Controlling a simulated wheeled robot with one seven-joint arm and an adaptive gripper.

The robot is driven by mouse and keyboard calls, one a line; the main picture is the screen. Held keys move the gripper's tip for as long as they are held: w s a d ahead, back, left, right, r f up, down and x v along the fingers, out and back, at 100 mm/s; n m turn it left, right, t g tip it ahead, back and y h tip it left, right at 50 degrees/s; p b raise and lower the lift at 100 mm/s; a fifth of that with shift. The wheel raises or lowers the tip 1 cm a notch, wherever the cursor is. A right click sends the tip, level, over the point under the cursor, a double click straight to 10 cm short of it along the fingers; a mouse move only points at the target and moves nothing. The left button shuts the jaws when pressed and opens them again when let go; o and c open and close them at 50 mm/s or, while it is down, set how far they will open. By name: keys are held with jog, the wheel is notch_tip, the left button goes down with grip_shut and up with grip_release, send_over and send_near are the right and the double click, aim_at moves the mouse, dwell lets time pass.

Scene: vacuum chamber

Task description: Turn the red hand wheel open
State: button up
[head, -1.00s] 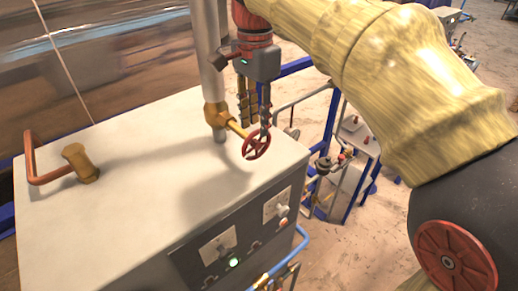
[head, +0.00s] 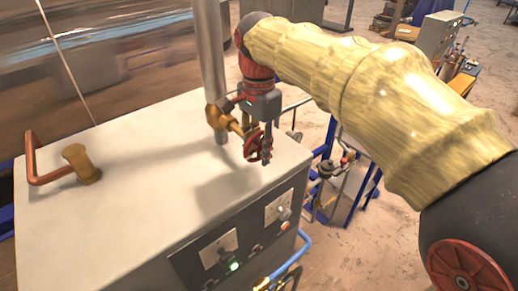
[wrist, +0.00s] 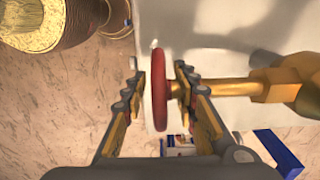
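The red hand wheel (head: 252,143) sits on the end of a brass valve stem (head: 233,124), which comes off a vertical grey pipe above the white cabinet top. My gripper (head: 258,148) points down at the wheel. In the wrist view my gripper (wrist: 160,92) is open, with one finger on each side of the wheel (wrist: 160,90), seen edge-on. A gap shows on the left of the wheel; the right finger is close to the stem (wrist: 230,87), and whether it touches is unclear.
The white cabinet (head: 130,190) stands below, with a control panel (head: 235,240) on its front. A copper pipe with a brass fitting (head: 80,163) rises at the left. The vertical pipe (head: 211,60) stands close beside my gripper.

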grip_shut()
dwell(0.6)
